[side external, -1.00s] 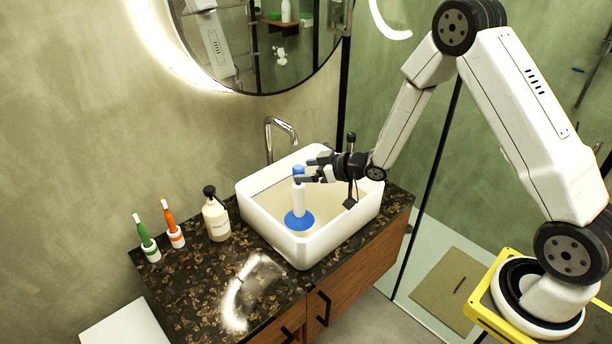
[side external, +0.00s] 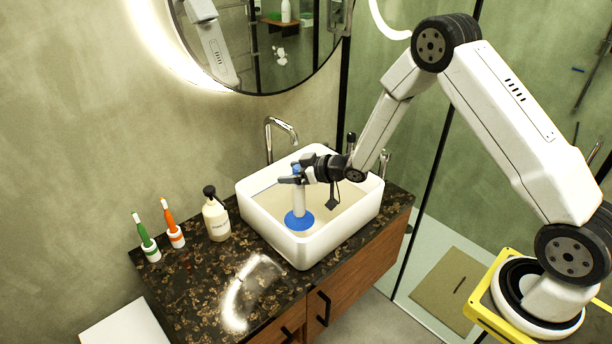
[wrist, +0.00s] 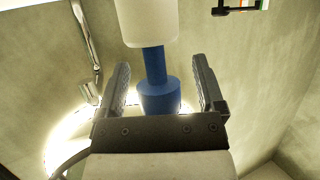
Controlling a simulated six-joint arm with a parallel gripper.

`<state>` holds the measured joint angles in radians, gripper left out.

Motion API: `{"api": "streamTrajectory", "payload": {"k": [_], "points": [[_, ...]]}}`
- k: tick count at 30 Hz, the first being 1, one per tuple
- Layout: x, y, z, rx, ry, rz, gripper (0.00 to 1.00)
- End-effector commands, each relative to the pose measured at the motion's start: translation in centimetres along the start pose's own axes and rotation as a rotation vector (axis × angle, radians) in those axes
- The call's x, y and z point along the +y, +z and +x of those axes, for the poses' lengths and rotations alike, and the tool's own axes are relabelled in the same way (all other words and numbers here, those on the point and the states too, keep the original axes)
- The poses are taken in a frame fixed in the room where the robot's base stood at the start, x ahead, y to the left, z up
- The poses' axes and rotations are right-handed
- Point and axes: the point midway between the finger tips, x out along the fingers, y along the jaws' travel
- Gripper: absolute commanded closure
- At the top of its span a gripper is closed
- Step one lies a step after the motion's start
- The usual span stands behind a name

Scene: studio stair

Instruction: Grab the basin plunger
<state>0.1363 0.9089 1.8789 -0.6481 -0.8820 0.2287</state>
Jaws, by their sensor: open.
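The basin plunger (side external: 299,201) stands upright in the white basin, with a blue cup at the bottom, a white handle and a blue top. My gripper (side external: 289,176) is at the upper end of the plunger. In the wrist view the plunger's blue upper part (wrist: 158,92) lies between the two dark fingers of my gripper (wrist: 162,88), with a gap on each side. The fingers are open. In the side view the gripper hides part of the plunger's blue top.
The white basin (side external: 277,237) has raised walls around the plunger. A chrome faucet (side external: 279,126) rises behind it. A soap bottle (side external: 215,218), a green toothbrush (side external: 142,232) and an orange toothbrush (side external: 169,215) stand left on the dark counter (side external: 195,285). A mirror (side external: 262,45) hangs above.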

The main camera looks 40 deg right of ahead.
Motion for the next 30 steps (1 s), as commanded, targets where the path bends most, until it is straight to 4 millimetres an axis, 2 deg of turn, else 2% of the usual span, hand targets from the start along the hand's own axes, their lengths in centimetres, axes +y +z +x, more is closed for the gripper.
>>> {"api": "streamTrajectory", "payload": {"k": [3,5,9,11,12,30], "points": [[0.0,-0.01,-0.01,0.0,0.0,0.0,0.13],[0.0,-0.02,-0.02,0.0,0.0,0.0,0.32],[0.0,-0.01,-0.02,0.0,0.0,0.0,0.77],[0.0,-0.02,-0.02,0.0,0.0,0.0,0.96],[0.01,-0.02,-0.02,0.0,0.0,0.0,1.0],[0.01,-0.02,-0.02,0.0,0.0,0.0,1.0]]}}
